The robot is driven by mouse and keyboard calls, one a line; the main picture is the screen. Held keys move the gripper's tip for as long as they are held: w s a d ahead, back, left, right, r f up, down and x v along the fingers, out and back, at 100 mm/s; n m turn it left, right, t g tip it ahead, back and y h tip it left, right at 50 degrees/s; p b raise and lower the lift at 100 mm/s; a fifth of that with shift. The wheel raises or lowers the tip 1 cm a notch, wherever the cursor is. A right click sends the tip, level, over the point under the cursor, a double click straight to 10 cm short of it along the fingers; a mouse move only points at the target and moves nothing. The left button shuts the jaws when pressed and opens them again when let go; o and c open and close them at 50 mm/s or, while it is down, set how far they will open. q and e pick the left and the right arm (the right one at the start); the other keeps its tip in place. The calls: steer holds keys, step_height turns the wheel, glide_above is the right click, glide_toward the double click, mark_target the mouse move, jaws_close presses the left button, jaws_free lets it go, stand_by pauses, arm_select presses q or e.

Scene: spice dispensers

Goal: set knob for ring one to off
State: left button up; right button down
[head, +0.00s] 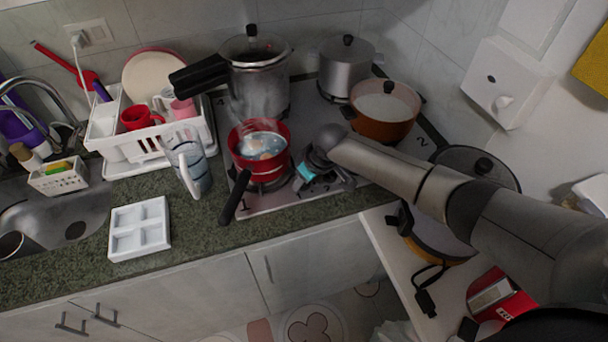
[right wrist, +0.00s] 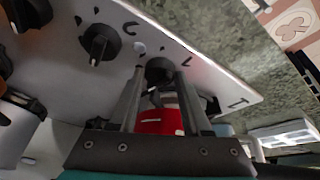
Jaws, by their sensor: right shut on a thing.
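The hob (head: 285,201) has a white top with printed numbers; the 1 is at its front left corner, under a red pot (head: 259,150). My right gripper (head: 316,176) is low over the hob's front edge, right of the red pot. In the right wrist view its two fingers are on either side of a black knob (right wrist: 158,69), and the gripper (right wrist: 158,80) is shut on it. Another black knob (right wrist: 100,43) is to its left. The printed 1 shows to the right of the gripped knob. The knob's pointer is not clear. My left gripper is out of view.
The red pot's black handle (head: 235,197) sticks out over the front edge. A pressure cooker (head: 256,82), a steel pot (head: 347,67) and an orange pot (head: 382,112) stand on the hob. A glass jug (head: 188,165) and white tray (head: 139,229) are to the left.

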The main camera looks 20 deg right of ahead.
steer(key=shift+d+n+y, duration=0.1)
steer(key=shift+n+y, duration=0.2)
steer(key=shift+n, duration=0.8)
steer(key=shift+c, duration=1.8)
jaws_free()
steer(key=shift+s+d+r, duration=0.1)
steer(key=shift+r, duration=0.45)
steer(key=p+v, duration=0.2)
steer(key=v, duration=1.2)
steer(key=shift+w, duration=0.25)
